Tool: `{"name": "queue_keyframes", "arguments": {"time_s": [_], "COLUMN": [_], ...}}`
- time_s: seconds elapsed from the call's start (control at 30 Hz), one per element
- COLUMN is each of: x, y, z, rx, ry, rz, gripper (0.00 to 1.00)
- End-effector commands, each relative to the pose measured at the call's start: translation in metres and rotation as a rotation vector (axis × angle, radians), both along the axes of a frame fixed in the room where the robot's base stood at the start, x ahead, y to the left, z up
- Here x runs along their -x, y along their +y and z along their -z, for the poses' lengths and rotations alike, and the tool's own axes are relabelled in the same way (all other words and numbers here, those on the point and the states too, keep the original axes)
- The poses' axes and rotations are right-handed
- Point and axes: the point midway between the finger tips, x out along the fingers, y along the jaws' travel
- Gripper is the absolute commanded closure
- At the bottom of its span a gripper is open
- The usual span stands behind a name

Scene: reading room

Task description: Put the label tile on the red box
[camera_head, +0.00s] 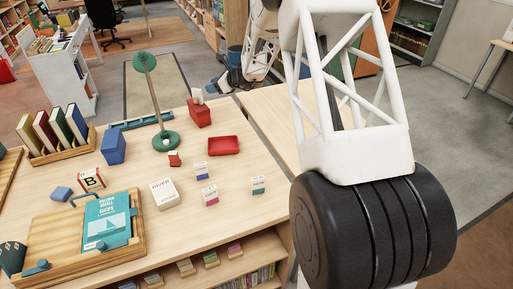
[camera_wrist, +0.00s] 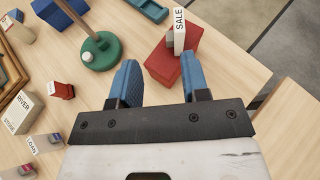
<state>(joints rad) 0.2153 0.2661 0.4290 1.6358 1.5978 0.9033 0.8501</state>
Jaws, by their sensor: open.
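The red box (camera_head: 200,117) stands toward the back of the table in the head view. It also shows in the wrist view (camera_wrist: 160,64), just beyond my fingertips. A white label tile marked SALE (camera_wrist: 179,30) stands upright at the box's top in the wrist view. In the head view a pale tile (camera_head: 197,96) rises from the same box. It appears to rest on the box, though its lower edge is hard to make out. My gripper (camera_wrist: 158,62) is open and empty, its blue fingers apart and clear of the tile. My fingers are not visible in the head view.
A green-based post (camera_head: 165,140) stands left of the red box. A shallow red tray (camera_head: 224,146) lies in front of it. A white RIVER block (camera_head: 165,193) and several small labelled blocks stand nearer. A wooden tray (camera_head: 60,250) holds a teal book. Bare tabletop lies at the front right.

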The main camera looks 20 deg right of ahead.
Motion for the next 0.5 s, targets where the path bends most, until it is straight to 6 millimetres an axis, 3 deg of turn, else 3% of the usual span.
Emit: {"name": "queue_keyframes", "arguments": {"time_s": [0.27,0.5], "x": [0.066,0.141], "y": [0.034,0.062], "z": [-0.052,-0.089], "rx": [0.191,0.386], "ry": [-0.083,-0.166], "rz": [-0.191,-0.395], "gripper": [0.58,0.58]}}
